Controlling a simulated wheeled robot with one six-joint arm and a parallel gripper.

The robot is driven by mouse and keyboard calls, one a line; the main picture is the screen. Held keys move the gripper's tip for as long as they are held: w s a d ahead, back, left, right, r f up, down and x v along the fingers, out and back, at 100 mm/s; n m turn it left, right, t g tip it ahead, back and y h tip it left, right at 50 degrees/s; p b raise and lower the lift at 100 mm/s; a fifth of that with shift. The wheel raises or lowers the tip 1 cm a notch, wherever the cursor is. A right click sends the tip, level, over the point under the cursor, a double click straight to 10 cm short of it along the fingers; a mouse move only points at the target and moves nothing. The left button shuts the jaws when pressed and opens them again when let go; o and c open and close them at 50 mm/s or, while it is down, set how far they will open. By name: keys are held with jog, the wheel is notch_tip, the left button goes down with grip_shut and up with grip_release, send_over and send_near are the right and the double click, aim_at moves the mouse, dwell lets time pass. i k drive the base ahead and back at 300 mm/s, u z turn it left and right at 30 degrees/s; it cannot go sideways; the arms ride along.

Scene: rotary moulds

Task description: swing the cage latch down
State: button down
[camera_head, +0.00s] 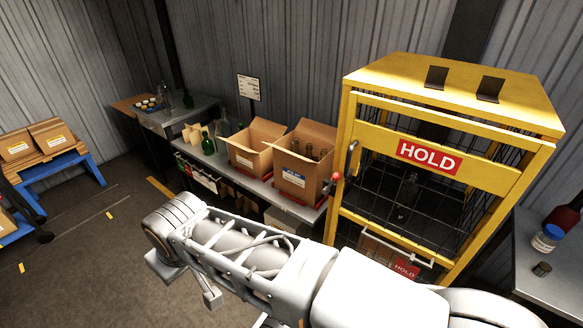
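The yellow cage (450,88) stands at the right with its mesh front facing me and a red HOLD sign (428,157) across its upper front. The latch, with a red ball end (337,177), is at the cage's left front edge, below a dark curved metal piece. The latch is small here and I cannot tell its exact angle. My pale arm crosses the lower front from right to left, below and in front of the latch. Pale parts hang under the arm's far end, but I cannot clearly make out my gripper's fingers. Nothing of mine visibly touches the latch.
Open cardboard boxes (255,145) with bottles stand on a bench (222,161) left of the cage. A blue stand (82,162) with boxes is far left. The left floor is mostly clear.

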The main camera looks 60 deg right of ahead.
aim_at(336, 177)
jog(key=z, duration=0.15)
jog(key=i, duration=0.65)
jog(key=z, duration=0.85)
jog(key=i, duration=0.3)
jog(key=z, duration=0.35)
